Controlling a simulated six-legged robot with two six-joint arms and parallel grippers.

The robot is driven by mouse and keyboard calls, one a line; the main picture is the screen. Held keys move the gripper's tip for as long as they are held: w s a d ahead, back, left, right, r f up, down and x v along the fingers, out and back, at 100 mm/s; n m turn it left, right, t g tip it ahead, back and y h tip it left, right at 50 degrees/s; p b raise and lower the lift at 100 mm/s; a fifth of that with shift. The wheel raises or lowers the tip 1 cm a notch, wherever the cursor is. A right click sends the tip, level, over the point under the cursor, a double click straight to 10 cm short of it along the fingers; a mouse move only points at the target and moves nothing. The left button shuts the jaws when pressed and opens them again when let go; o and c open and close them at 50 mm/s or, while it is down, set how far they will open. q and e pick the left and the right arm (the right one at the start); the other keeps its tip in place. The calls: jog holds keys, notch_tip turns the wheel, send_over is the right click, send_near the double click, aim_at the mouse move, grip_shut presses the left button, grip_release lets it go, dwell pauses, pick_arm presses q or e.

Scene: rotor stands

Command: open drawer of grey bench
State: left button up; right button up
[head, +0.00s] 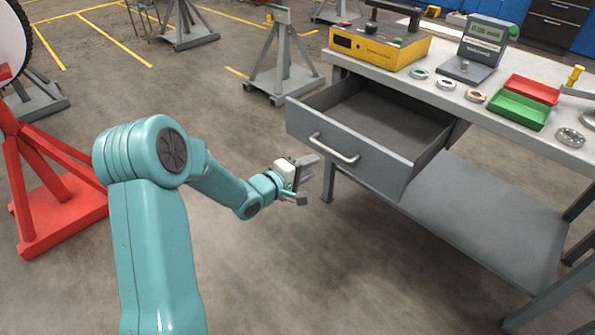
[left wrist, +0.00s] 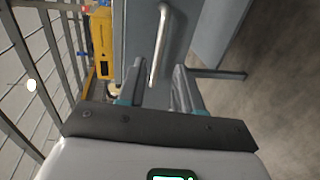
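The grey bench (head: 480,188) stands at the right in the head view. Its drawer (head: 352,150) is pulled well out and looks empty inside. The drawer's silver bar handle (head: 333,150) is on its front; it also shows in the left wrist view (left wrist: 160,45). My left gripper (head: 306,180) is just in front of the drawer, left of and below the handle, apart from it in the head view. Its fingers (left wrist: 172,85) are spread with nothing held, and the handle's end shows near one finger in the left wrist view. My right gripper is not in view.
On the bench top are a yellow box device (head: 380,46), a scale (head: 478,50), a red tray (head: 530,90), a green tray (head: 519,110) and several rings. A red stand (head: 60,190) is at the left. Floor before the drawer is clear.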

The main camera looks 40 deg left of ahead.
pick_arm(q)
jog(key=v, duration=0.4)
jog(key=shift+s, duration=0.15)
